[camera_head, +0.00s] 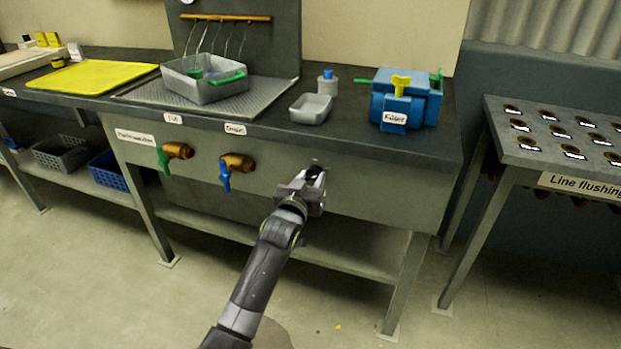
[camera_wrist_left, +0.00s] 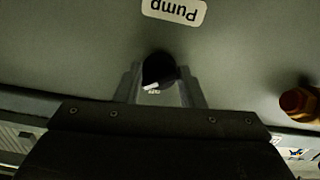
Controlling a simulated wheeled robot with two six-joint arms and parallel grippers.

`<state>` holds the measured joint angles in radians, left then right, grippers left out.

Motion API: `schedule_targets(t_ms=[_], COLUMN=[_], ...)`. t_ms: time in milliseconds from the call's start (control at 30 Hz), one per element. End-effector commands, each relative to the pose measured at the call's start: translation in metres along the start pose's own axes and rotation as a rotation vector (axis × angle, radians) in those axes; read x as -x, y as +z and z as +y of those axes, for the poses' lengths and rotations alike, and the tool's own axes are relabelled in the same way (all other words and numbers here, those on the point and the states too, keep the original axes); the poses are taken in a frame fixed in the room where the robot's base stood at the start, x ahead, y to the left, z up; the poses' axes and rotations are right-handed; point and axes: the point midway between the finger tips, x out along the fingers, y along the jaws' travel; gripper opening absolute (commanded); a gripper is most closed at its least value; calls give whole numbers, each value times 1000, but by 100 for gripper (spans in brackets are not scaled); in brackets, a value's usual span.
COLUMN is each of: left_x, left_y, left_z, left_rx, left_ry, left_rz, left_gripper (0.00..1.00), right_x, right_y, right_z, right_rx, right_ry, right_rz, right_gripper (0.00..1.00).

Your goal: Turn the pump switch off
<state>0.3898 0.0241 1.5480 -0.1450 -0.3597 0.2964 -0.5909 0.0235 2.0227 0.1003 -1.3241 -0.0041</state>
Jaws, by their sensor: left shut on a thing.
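The pump switch (camera_wrist_left: 158,70) is a round black knob with a white mark on the grey front panel (camera_head: 375,195). It shows in the left wrist view just by a white "Pump" label (camera_wrist_left: 174,10), which appears upside down there. My left gripper (camera_wrist_left: 160,88) has one finger on each side of the knob and is shut on it. In the head view my left gripper (camera_head: 314,174) reaches the panel under the worktop's front edge and mostly hides the knob. My right gripper is in neither view.
A blue-handled tap (camera_head: 225,175) and a green-handled tap (camera_head: 163,159) stick out of the panel to the left. Above stand a grey tray (camera_head: 310,109) and a blue filter box (camera_head: 405,98). A line flushing table (camera_head: 545,150) is at the right.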

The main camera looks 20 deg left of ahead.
Motion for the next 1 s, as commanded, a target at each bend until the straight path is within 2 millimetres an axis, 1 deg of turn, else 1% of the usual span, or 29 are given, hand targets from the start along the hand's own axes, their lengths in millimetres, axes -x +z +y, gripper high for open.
schedule_targets(t_ms=[200,300,500,800,1000], left_x=[0,0,0,0,0], left_y=[-2,-1,0,0,0], left_z=[1,1,1,1,1], left_rx=[177,273,463,717,838], left_ry=[0,0,-1,-1,-1], left_rz=[-1,-1,-2,-1,-1], left_gripper=[12,12,12,12,12], right_x=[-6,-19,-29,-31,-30], right_y=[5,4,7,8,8], right_z=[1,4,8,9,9], right_rx=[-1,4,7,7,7], right_ry=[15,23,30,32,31], right_rz=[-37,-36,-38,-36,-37], right_gripper=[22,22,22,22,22])
